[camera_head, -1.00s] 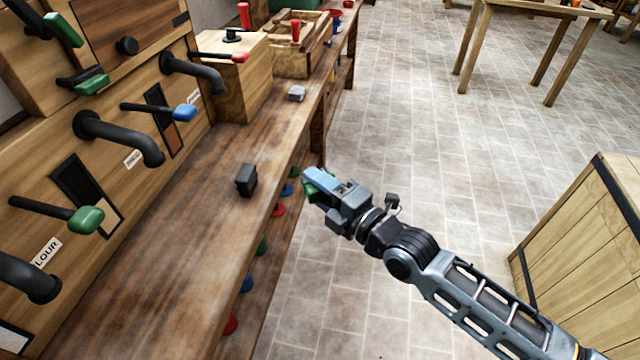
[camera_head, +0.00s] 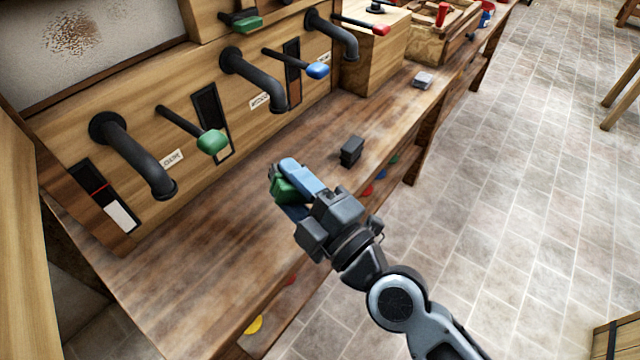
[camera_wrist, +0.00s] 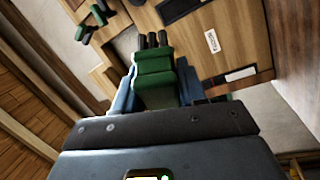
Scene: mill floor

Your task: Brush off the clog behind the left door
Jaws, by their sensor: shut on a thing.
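My gripper (camera_head: 290,183) has blue fingers and is shut on a green-bodied tool, probably the brush (camera_head: 284,191). It is above the bench, in front of the panel. In the wrist view, the brush (camera_wrist: 155,82) sits between the fingers of my gripper (camera_wrist: 155,90), with several dark prongs at its far end. At the upper left of the head view, a brown speckled patch, likely the clog (camera_head: 72,34), lies on a grey screen (camera_head: 125,55) in an opening. My gripper is well apart from it. No door in front of the patch is visible.
Dark bent pipes (camera_head: 132,155) and levers with green (camera_head: 212,142) and blue (camera_head: 318,70) knobs stick out from the panel. A dark block (camera_head: 351,151) and a grey block (camera_head: 423,80) lie on the bench (camera_head: 190,270). A wooden upright (camera_head: 18,220) stands at far left.

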